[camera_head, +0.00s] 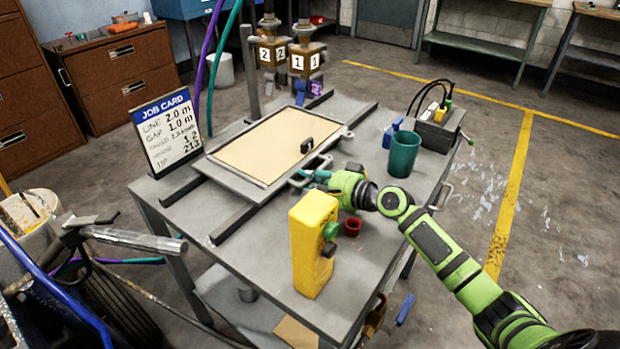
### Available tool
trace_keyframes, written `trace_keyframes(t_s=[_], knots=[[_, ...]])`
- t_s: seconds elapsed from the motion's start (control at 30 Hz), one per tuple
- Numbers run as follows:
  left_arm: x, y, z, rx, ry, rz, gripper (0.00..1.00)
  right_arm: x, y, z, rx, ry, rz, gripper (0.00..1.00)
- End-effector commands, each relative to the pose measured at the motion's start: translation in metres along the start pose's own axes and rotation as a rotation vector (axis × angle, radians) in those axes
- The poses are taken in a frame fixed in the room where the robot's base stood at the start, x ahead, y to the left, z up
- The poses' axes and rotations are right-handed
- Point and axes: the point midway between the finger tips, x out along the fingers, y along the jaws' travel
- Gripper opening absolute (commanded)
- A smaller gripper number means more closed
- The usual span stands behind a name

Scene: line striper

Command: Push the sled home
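The sled (235,181) is a flat grey tray with a tan panel (262,148) on it. It lies across dark rails (245,217) on the grey metal table. A small black block (307,145) stands on the panel near its right edge. My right gripper (306,177) reaches in from the right, low at the sled's near right edge by a metal handle. Its fingers are small and partly overlap the handle. I cannot tell whether they touch or grip it. My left gripper is out of view.
A yellow control box (312,245) with a green button stands at the near table edge, beside a small red cup (352,226). A teal cup (403,154) and a grey box with cables (440,128) stand at right. A job card (167,131) stands at left. Two numbered hanging units (290,54) are behind the sled.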

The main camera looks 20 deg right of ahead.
Motion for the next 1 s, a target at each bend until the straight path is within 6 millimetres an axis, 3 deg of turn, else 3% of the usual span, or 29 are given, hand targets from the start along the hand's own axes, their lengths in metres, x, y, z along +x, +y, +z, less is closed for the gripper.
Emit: trace_keyframes(t_s=[0.2,0.47,1.0], knots=[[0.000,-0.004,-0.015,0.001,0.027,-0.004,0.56,0.000,0.000,-0.001,0.000,0.001,-0.001,0.42],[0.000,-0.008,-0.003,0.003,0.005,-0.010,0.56,-0.008,0.001,-0.001,0.000,0.002,0.001,0.42],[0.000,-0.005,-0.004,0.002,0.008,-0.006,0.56,-0.104,0.001,0.000,0.002,0.002,0.002,0.42]])
